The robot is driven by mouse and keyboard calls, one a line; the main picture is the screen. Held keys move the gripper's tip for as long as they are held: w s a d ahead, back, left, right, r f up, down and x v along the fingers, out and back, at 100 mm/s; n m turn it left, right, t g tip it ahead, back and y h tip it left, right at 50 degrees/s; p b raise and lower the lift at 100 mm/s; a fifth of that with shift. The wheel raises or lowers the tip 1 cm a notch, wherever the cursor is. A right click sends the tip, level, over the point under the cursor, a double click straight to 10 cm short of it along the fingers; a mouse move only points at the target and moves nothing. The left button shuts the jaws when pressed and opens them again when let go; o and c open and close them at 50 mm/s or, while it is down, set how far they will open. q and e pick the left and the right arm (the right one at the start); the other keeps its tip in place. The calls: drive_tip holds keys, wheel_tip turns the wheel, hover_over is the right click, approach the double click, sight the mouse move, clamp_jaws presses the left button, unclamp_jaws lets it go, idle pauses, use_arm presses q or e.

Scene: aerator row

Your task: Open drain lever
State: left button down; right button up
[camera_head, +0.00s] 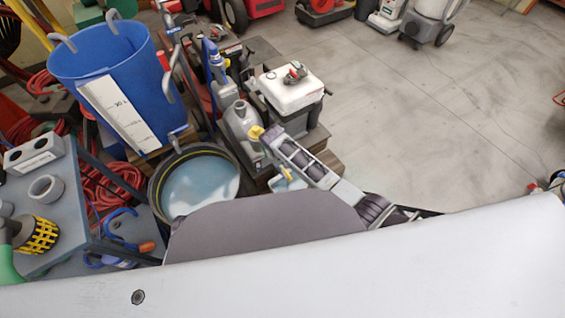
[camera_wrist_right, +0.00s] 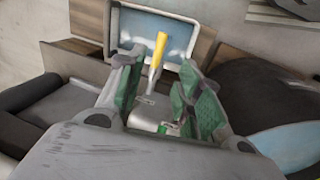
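The drain lever (camera_wrist_right: 159,52) is yellow and sits on a grey metal valve body (camera_wrist_right: 153,112). In the right wrist view it stands between the fingertips of my right gripper (camera_wrist_right: 161,66). The fingers have green inner pads and are spread apart, with visible room on both sides of the lever. In the head view my right gripper (camera_head: 281,152) reaches in from the right over the equipment beside the black tub. A small yellow piece (camera_head: 287,173) shows below it; I cannot tell whether this is the same lever. My left gripper is not in view.
A black tub of water (camera_head: 200,184) stands left of my right gripper. A blue bin (camera_head: 110,72) is at upper left. A white-topped machine (camera_head: 291,90) stands close behind the gripper. A grey table (camera_head: 45,215) is at left. The floor (camera_head: 430,120) at right is clear.

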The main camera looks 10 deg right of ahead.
drive_tip(key=shift+s+a+r, duration=0.1)
drive_tip(key=shift+a+r, duration=0.05)
drive_tip(key=shift+r, duration=0.45)
drive_tip(key=shift+a+r, duration=0.1)
drive_tip(key=shift+r, duration=0.5)
idle(0.5)
